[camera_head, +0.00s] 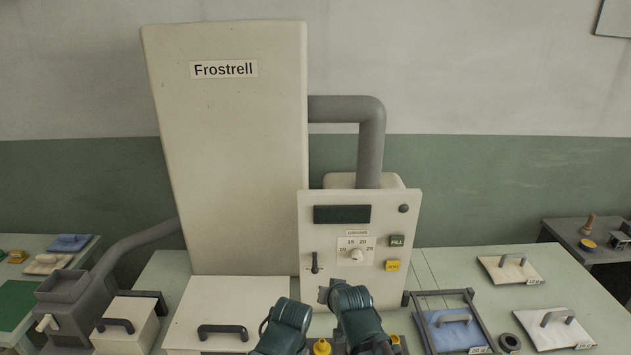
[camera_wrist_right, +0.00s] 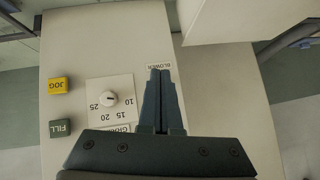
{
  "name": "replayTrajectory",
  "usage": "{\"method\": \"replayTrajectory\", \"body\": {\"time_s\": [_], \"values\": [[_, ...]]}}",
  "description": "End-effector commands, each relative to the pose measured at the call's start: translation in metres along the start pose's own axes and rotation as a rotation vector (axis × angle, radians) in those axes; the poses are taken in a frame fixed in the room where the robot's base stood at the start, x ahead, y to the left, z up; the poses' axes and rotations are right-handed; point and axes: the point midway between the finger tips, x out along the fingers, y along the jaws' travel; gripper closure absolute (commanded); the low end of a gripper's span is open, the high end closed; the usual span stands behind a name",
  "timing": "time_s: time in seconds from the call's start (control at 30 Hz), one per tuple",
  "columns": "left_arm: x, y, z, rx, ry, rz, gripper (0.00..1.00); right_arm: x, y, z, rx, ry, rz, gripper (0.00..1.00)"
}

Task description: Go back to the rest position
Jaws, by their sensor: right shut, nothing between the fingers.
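My right gripper (camera_wrist_right: 160,72) is shut and empty in the right wrist view. Its fingertips overlap the panel by the BLOWER label, and I cannot tell whether they touch it. In the head view my right arm rises at bottom centre, with the gripper (camera_head: 325,294) low in front of the control panel (camera_head: 350,225), below the dark lever (camera_head: 315,264). My left arm shows as a dark green link left of it; I cannot see the left gripper's fingers.
The tall Frostrell machine (camera_head: 235,150) stands behind. The panel carries a dial (camera_head: 356,254), a FILL button (camera_head: 397,241) and a yellow button (camera_head: 392,265). A handled white box (camera_head: 250,290) is at left. A framed blue pad (camera_head: 450,330) lies right.

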Motion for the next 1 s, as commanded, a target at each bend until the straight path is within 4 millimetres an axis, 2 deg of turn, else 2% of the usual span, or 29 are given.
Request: {"method": "replayTrajectory", "body": {"time_s": [0.17, 0.3, 0.43, 0.5, 0.63, 1.0], "values": [[0.015, 0.001, -0.001, -0.001, 0.000, 0.000, 1.00, -0.005, 0.007, 0.082, -0.144, -0.288, 0.069, 1.00], [0.024, 0.002, -0.001, -0.001, 0.000, 0.000, 1.00, -0.027, 0.018, 0.144, -0.269, -0.544, 0.124, 1.00], [0.029, 0.003, -0.002, -0.001, 0.000, 0.000, 1.00, -0.052, 0.028, 0.182, -0.353, -0.733, 0.161, 1.00], [0.031, 0.003, -0.002, -0.001, 0.000, 0.000, 1.00, -0.063, 0.032, 0.195, -0.383, -0.804, 0.173, 1.00], [0.032, 0.003, -0.002, -0.001, 0.000, 0.000, 1.00, -0.075, 0.036, 0.206, -0.411, -0.877, 0.187, 1.00], [0.032, 0.003, -0.002, -0.001, 0.000, 0.000, 1.00, -0.078, 0.036, 0.208, -0.415, -0.891, 0.189, 1.00]]}}
